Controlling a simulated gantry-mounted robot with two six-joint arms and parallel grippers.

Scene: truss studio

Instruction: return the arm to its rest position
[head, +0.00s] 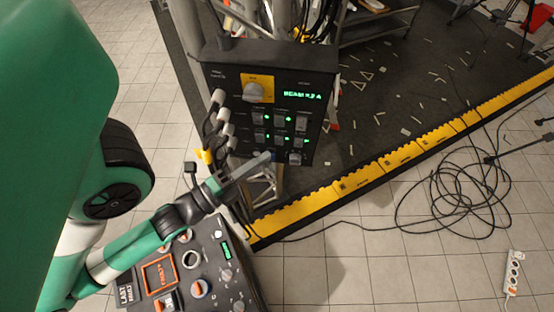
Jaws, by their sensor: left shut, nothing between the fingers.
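My left arm, green with grey and black joints, comes in from the left. Its gripper (256,163) is shut and empty. The fingertips lie in front of the lower part of a black upright control panel (225,73); I cannot tell whether they touch it. The panel has a knob on a yellow plate (254,90), several switches with green lights, and a green text display (303,95). My right gripper is not in view.
A lower black control box (215,270) with an orange-framed area and buttons sits below my left forearm. Cables hang at the upper panel's left side. A yellow-edged dark platform (370,110) lies behind. Coiled black cable (460,205) and a white power strip (512,272) lie on the tiles.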

